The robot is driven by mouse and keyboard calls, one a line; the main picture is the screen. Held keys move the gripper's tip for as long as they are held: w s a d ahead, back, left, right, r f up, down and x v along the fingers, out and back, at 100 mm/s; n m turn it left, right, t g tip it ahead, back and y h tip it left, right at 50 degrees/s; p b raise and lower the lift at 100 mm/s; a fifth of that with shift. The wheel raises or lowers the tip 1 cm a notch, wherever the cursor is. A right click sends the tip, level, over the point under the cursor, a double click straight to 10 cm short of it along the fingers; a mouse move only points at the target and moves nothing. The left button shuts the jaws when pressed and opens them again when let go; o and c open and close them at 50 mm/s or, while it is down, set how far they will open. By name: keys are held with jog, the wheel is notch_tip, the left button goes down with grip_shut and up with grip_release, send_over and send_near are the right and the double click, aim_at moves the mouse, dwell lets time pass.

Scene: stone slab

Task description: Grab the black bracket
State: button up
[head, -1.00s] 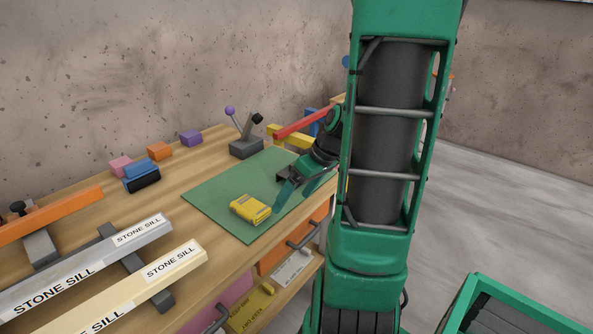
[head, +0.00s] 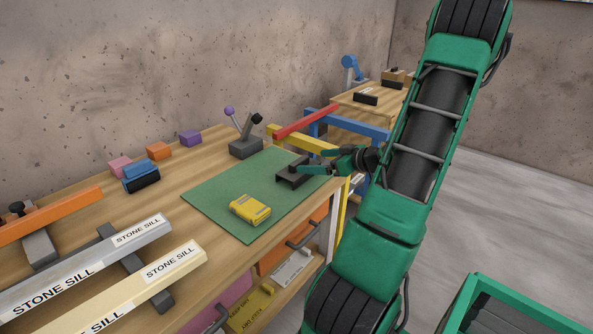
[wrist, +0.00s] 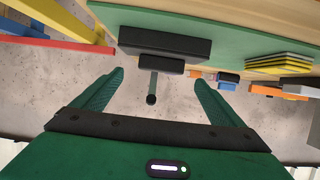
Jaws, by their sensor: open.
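The black bracket (head: 290,178) lies on the green mat (head: 215,195) near its right end. In the wrist view the bracket (wrist: 165,45) is a dark bar with a smaller block, ahead of my fingertips and roughly centred between them. My gripper (head: 306,163) comes in from the right, low over the mat, with its fingers pointing left at the bracket. In the wrist view my gripper (wrist: 159,77) has its two green fingers spread apart with nothing held between them. Whether a fingertip touches the bracket cannot be told.
A grey lever block (head: 246,147) stands behind the mat. Red (head: 307,122) and yellow (head: 308,142) bars lie close behind my gripper. Labelled sills (head: 85,262) fill the bench's left part.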

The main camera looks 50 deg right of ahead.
aim_at(302, 161)
jog(key=x, duration=0.8)
jog(key=shift+w+a, duration=0.1)
jog(key=shift+a, duration=0.05)
jog(key=c, duration=1.1)
